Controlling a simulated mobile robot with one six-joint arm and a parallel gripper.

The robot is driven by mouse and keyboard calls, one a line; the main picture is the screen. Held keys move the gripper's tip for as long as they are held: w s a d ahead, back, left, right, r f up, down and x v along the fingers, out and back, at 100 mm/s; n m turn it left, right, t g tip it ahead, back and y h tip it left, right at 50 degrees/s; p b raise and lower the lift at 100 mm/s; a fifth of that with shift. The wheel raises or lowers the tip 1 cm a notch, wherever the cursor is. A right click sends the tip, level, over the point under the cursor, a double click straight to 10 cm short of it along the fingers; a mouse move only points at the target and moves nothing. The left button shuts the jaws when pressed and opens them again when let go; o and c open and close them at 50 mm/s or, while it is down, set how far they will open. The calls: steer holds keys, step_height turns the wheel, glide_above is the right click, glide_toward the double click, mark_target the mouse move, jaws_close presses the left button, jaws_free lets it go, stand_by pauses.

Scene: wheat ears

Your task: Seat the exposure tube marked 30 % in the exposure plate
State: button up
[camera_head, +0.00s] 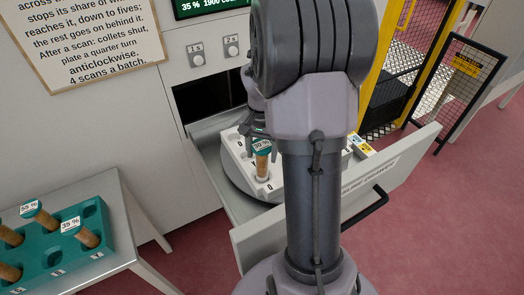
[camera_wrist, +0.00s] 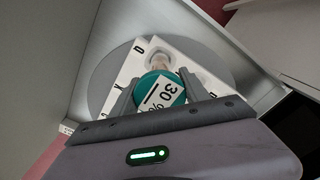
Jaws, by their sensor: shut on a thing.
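The exposure tube marked 30 % (camera_head: 262,162) has a teal cap and a tan body. My gripper (camera_wrist: 157,93) is shut on it, with one finger on each side of the teal cap (camera_wrist: 163,91). The tube is about upright over the white exposure plate (camera_head: 236,150), its lower end at a round socket near the plate's front edge. I cannot tell how deep the lower end is. The plate (camera_wrist: 129,68) lies on a grey disc in the open drawer (camera_head: 244,234). My arm hides the plate's right part in the head view.
A teal rack (camera_head: 102,232) on a side table (camera_head: 125,205) at left holds several tubes, including ones marked 55 % and 35 %. The machine front with two knobs (camera_head: 198,59) rises behind the drawer.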

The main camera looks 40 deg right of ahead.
steer(key=shift+f+b, duration=1.35)
steer(key=shift+f, duration=0.45)
steer(key=o, duration=1.6)
